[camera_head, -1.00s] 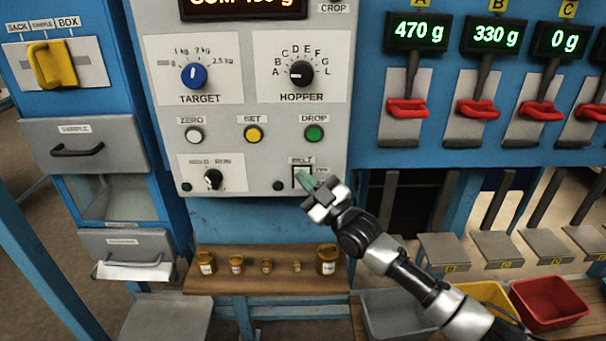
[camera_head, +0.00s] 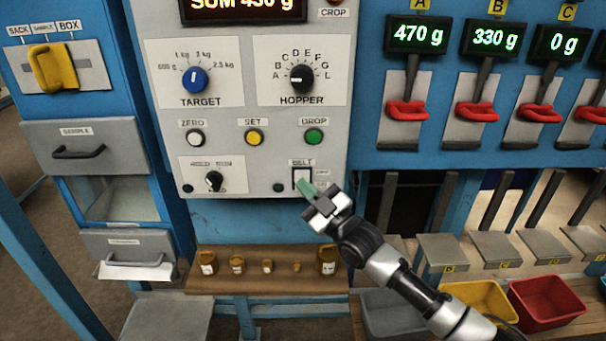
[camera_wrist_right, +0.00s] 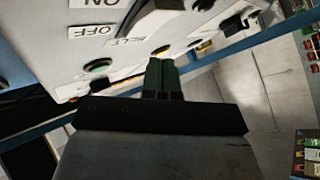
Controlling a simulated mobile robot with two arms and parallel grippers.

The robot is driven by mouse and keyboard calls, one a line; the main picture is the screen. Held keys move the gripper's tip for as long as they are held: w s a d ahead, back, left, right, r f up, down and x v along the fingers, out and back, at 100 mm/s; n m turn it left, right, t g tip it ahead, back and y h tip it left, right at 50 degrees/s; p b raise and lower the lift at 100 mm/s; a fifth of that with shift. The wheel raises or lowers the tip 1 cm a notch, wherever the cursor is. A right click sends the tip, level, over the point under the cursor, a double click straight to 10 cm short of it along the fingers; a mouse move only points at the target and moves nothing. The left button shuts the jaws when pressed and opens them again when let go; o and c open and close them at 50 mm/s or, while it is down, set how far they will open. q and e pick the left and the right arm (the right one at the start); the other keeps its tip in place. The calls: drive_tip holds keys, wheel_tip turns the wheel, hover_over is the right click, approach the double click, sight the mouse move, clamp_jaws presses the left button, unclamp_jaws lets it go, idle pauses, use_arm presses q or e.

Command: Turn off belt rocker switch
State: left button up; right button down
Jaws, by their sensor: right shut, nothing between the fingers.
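The belt rocker switch (camera_head: 302,176) is a pale rocker in a black frame, under the BELT label at the lower right of the grey control panel (camera_head: 240,115). My right gripper (camera_head: 304,187), with green fingers, is shut and empty. Its fingertips are at the lower right of the switch and cover part of it. I cannot tell whether they touch it or which way the rocker is tipped. In the right wrist view the shut fingers (camera_wrist_right: 159,72) point towards the panel, near the ON, OFF and BELT labels. My left gripper is not in view.
Zero, set and drop buttons (camera_head: 314,137) sit above the switch, with a black selector knob (camera_head: 213,181) to the left. A wooden shelf (camera_head: 260,283) with several brown jars is below. Red levers (camera_head: 407,111) and a red bin (camera_head: 547,300) are at the right.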

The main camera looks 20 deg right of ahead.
drive_tip(key=s+p, duration=0.1)
drive_tip(key=s, duration=0.1)
drive_tip(key=s+a+p, duration=0.1)
drive_tip(key=s, duration=0.1)
drive_tip(key=shift+s+a+f, duration=0.15)
drive_tip(key=shift+s+f, duration=0.05)
drive_tip(key=shift+s, duration=0.05)
drive_tip(key=shift+f, duration=0.1)
